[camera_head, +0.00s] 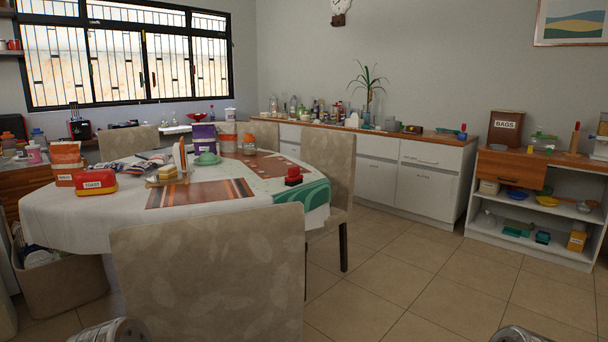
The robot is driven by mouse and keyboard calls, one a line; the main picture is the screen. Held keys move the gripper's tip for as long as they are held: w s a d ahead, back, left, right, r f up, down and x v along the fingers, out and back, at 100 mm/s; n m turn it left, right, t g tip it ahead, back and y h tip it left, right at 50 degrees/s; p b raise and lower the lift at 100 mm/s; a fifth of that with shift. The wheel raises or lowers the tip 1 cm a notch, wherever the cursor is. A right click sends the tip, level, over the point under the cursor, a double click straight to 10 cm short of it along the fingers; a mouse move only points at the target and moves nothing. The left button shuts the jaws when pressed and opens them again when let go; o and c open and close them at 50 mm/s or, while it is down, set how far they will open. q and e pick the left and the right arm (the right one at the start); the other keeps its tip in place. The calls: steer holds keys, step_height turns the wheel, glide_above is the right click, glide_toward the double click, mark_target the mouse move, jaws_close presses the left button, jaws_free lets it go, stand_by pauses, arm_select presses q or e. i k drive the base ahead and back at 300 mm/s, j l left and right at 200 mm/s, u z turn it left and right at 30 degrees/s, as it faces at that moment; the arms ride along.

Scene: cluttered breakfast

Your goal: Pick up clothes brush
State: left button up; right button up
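I cannot make out a clothes brush for certain at this distance. A small red object with a dark base (293,176) sits on the right part of the dining table (80,220); its exact kind is unclear. A small brown and dark object (411,129) lies on the long sideboard at the back, also too small to identify. Neither of my grippers is in view. Only rounded metallic parts of my arms show at the bottom left and bottom right edges, far from the table items.
A patterned chair (210,270) blocks the table's near side; another chair (328,165) stands at its right. The sideboard (425,190) and an open shelf unit (525,250) line the right. A bin (60,285) stands left. Tiled floor (400,285) is clear at front right.

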mark_target(294, 177)
steer(key=i+l, duration=0.25)
steer(key=l, duration=0.15)
steer(key=i+l+u, duration=0.1)
steer(key=i+l, duration=0.45)
steer(key=l, duration=0.25)
steer(key=i+l+u, duration=0.1)
steer(key=i+l, duration=0.15)
steer(key=l, duration=0.2)
steer(key=i+l, duration=0.2)
steer(key=l, duration=0.2)
